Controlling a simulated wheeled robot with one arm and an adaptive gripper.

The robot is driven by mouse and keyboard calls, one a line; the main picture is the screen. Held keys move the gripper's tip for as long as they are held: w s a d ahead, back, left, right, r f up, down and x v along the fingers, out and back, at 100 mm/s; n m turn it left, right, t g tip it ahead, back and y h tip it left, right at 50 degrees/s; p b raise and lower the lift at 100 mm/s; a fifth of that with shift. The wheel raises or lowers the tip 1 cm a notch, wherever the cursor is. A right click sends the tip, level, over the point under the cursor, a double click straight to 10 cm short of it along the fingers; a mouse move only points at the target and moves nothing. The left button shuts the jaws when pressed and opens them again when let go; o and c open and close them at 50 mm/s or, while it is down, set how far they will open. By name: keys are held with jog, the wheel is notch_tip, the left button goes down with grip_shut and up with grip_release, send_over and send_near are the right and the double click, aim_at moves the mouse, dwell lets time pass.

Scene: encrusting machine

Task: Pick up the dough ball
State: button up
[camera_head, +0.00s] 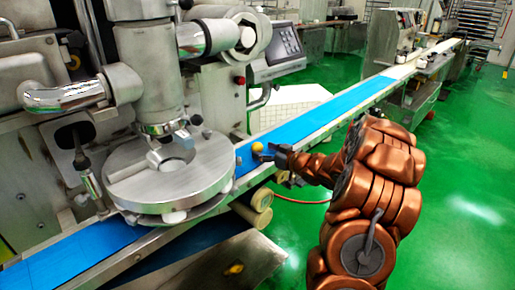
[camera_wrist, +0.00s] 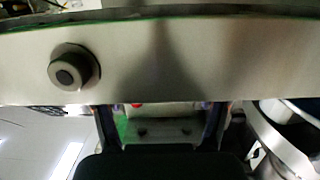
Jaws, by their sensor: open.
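The dough ball (camera_head: 257,147) is a small yellow ball at the blue conveyor belt, just right of the round metal disc of the machine. My gripper (camera_head: 268,153) reaches in from the right, its dark fingers low beside the ball in the head view. Whether they touch it or straddle it is too small to tell. In the wrist view my gripper (camera_wrist: 160,128) shows two dark fingers spread apart with a gap between them. The ball does not show in the wrist view.
The blue belt (camera_head: 310,118) runs from lower left to upper right. The encrusting machine's disc (camera_head: 170,172) stands close left of my gripper. A metal rail (camera_wrist: 200,60) with a round knob (camera_wrist: 74,67) fills the upper wrist view. Green floor lies open to the right.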

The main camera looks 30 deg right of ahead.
jog(key=shift+x, duration=0.95)
jog(key=c, duration=1.2)
jog(key=shift+r, duration=0.1)
